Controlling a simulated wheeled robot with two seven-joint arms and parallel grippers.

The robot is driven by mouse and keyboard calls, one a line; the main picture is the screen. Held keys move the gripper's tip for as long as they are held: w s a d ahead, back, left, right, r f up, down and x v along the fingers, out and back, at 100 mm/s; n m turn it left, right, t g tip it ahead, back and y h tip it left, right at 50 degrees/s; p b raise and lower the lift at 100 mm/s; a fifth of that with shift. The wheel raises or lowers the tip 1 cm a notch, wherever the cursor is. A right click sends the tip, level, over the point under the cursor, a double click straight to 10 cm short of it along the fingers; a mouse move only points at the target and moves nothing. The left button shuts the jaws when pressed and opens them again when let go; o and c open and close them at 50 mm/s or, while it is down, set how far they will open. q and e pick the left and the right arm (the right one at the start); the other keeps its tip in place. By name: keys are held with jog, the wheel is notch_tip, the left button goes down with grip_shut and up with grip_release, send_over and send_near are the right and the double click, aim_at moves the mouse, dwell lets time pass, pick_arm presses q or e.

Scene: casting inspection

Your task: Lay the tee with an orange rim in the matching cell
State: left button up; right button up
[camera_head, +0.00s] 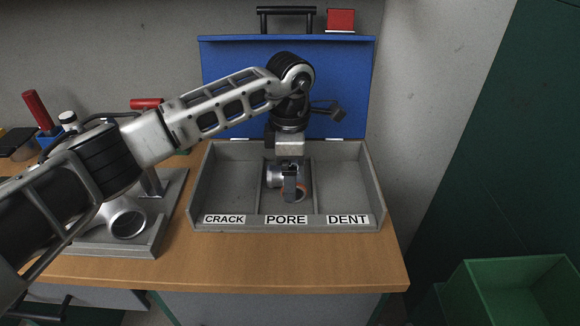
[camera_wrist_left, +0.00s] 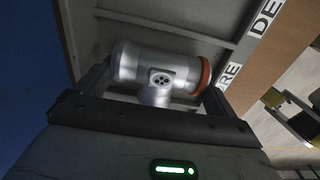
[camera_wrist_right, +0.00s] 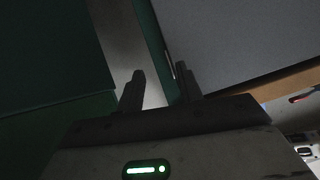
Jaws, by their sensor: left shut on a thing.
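The silver tee (camera_head: 275,178) with an orange rim is in or just above the middle cell, behind the PORE label (camera_head: 286,219). My left gripper (camera_head: 290,185) points down and is shut on it. In the left wrist view the tee (camera_wrist_left: 155,68) lies between the fingers, its orange rim (camera_wrist_left: 205,74) at the right end. Several dark pits (camera_wrist_left: 162,78) show on its side. I cannot tell whether it touches the cell floor. The CRACK cell (camera_head: 230,180) and DENT cell (camera_head: 342,185) look empty. My right gripper (camera_wrist_right: 160,92) is open and empty.
The sorting box has a raised blue lid (camera_head: 225,80) behind it. A grey tray (camera_head: 172,200) with another silver casting (camera_head: 125,220) is at left, partly behind my left arm. A green bin (camera_head: 515,280) stands at lower right. The table front (camera_head: 300,265) is clear.

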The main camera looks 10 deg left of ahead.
pick_arm(q)
jog(key=shift+f, duration=0.3)
jog(key=o, duration=1.1)
notch_tip(320, 180, up, 16)
